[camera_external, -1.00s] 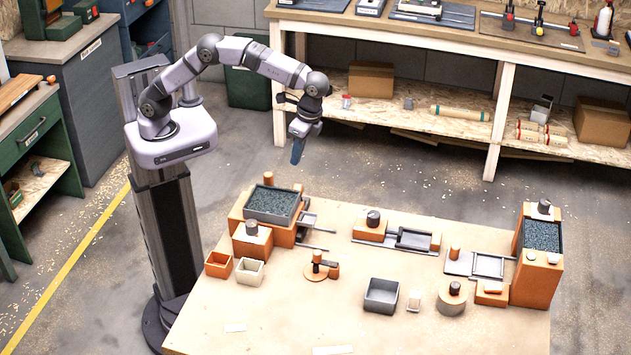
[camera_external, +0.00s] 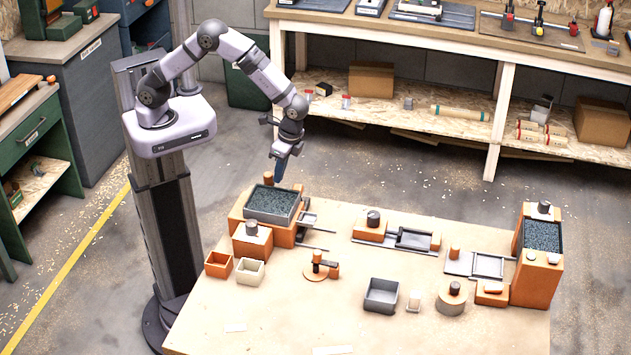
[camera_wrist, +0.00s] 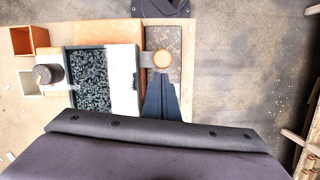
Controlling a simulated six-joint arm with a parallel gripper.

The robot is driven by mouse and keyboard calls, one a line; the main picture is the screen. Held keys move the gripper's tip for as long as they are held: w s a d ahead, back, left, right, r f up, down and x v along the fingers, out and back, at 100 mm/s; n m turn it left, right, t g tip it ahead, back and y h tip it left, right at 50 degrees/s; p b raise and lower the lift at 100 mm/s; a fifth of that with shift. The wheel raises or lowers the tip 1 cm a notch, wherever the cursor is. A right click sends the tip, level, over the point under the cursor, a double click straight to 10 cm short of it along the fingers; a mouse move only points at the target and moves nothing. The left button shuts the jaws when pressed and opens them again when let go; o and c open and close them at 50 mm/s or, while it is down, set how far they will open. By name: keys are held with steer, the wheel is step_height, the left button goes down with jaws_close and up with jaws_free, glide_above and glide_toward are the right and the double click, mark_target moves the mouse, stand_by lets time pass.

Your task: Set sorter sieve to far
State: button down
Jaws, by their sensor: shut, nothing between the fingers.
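The left orange unit (camera_external: 282,236) carries a dark tray of grey granules (camera_external: 270,203). Behind that tray stands a round orange knob (camera_external: 267,178); it also shows in the wrist view (camera_wrist: 162,59), on a grey plate. My gripper (camera_external: 279,179) is shut and empty, pointing down just right of the knob in the outside view. In the wrist view its fingertips (camera_wrist: 159,76) are together just below the knob; I cannot tell whether they touch it. Another orange unit (camera_external: 535,278) with a granule tray stands at the right. Which part is the sieve is not clear.
A black knob (camera_external: 251,228) stands on a block in front of the left tray. Small orange (camera_external: 219,264) and cream (camera_external: 250,272) bins are nearby. A grey bin (camera_external: 381,296) and other fixtures fill the table's middle and right. The front of the table is mostly clear.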

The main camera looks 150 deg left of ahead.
mark_target(265, 175)
steer(key=shift+s+d, duration=0.15)
steer(key=shift+s, duration=0.05)
stand_by(0.3)
steer(key=shift+s+d, duration=1.5)
steer(key=shift+d, duration=0.05)
steer(key=shift+s, duration=0.1)
steer(key=shift+w+a, duration=0.2)
steer(key=shift+w, duration=0.2)
steer(key=w+a+r+b, duration=0.1)
steer(key=w+r, duration=0.1)
steer(key=r, duration=0.3)
steer(key=w+a+r+b, duration=0.1)
steer(key=w+a+r, duration=0.1)
steer(key=r, duration=0.2)
steer(key=shift+w+a+r, duration=0.3)
steer(key=shift+w+r, duration=0.1)
